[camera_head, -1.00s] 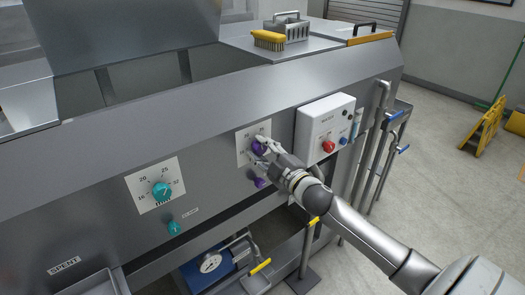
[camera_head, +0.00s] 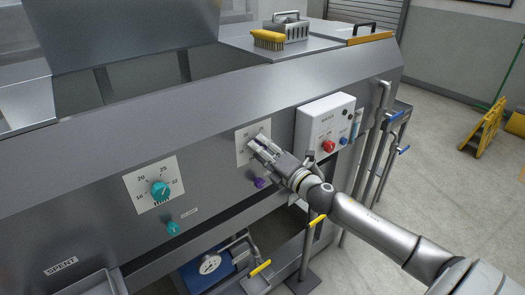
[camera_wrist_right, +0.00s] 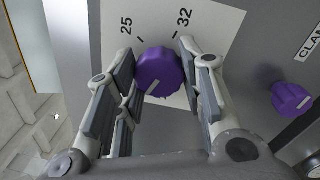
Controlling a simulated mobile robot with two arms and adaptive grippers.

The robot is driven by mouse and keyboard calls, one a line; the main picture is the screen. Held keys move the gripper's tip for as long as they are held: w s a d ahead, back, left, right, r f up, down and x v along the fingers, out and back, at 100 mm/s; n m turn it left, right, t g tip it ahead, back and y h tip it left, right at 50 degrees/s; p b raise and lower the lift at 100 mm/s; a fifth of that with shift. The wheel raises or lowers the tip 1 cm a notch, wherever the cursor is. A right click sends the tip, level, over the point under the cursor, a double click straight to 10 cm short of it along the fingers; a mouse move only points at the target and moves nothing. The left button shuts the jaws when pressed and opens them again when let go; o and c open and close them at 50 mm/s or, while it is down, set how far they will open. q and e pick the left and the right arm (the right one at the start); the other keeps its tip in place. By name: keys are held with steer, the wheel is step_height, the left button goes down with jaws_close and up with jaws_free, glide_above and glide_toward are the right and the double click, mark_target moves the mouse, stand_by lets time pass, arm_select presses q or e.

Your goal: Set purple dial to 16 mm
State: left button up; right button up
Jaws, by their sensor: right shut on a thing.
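The purple dial (camera_wrist_right: 159,72) sits on a white scale plate (camera_wrist_right: 220,25) in the right wrist view. Its pale pointer mark shows on the lower part of its face, away from the 25 and 32 at the plate's top. The rest of the scale is hidden. My right gripper (camera_wrist_right: 158,75) is shut on the dial, with a finger on each side. In the head view my right gripper (camera_head: 256,146) covers the dial, and part of the plate (camera_head: 242,150) shows beside it. My left gripper is not in view.
A smaller purple knob (camera_head: 259,183) sits just below, and it also shows in the right wrist view (camera_wrist_right: 290,98). A teal dial (camera_head: 160,191) with its knob (camera_head: 173,228) is to the left. A white control box (camera_head: 325,120) with a red knob stands close right.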

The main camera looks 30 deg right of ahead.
steer(key=shift+f+n+g+y, duration=0.1)
steer(key=shift+n+g+y, duration=0.3)
steer(key=shift+n, duration=3.3)
steer(key=o, duration=1)
steer(key=shift+o, duration=0.2)
steer(key=s+d, duration=0.1)
steer(key=s, duration=1.1)
steer(key=shift+d+f, duration=0.2)
steer(key=shift+d, duration=0.1)
steer(key=shift+w+f, duration=0.1)
